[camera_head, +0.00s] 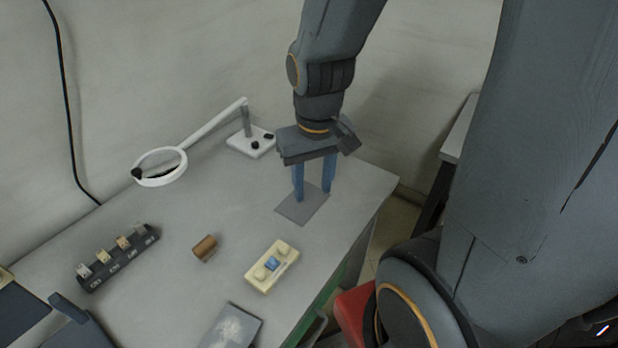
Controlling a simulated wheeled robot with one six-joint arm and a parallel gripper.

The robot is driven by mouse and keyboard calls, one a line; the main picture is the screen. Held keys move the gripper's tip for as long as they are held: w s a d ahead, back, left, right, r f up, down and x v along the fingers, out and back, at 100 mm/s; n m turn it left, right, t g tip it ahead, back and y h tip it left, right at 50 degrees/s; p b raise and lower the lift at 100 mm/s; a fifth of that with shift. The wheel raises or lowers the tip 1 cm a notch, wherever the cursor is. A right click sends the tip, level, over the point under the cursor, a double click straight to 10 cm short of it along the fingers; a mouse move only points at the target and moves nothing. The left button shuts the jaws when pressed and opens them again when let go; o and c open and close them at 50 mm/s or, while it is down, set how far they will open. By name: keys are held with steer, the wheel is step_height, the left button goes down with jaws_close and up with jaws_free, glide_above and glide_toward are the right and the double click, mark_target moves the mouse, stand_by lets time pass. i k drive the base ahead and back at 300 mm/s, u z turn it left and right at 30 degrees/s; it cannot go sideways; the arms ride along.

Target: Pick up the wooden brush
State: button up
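A small brown wooden piece (205,247) lies on the grey table (160,290), left of its middle. It looks like a short cylinder and may be the wooden brush; I see no bristles. My gripper (312,197) points down over a flat grey plate (297,212) near the table's back right. Its two blue fingers are apart, with nothing visible between them. It is well to the right of the brown piece. I cannot tell whether the fingertips touch the plate.
A white ring lamp (160,181) stands at the back. A dark block with several labelled pegs (118,260) is at the left. A cream box with a blue button (271,266) is at the middle right. A grey dusty plate (229,330) lies at the front.

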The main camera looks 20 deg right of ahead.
mark_target(206, 247)
steer(key=u, duration=1.6)
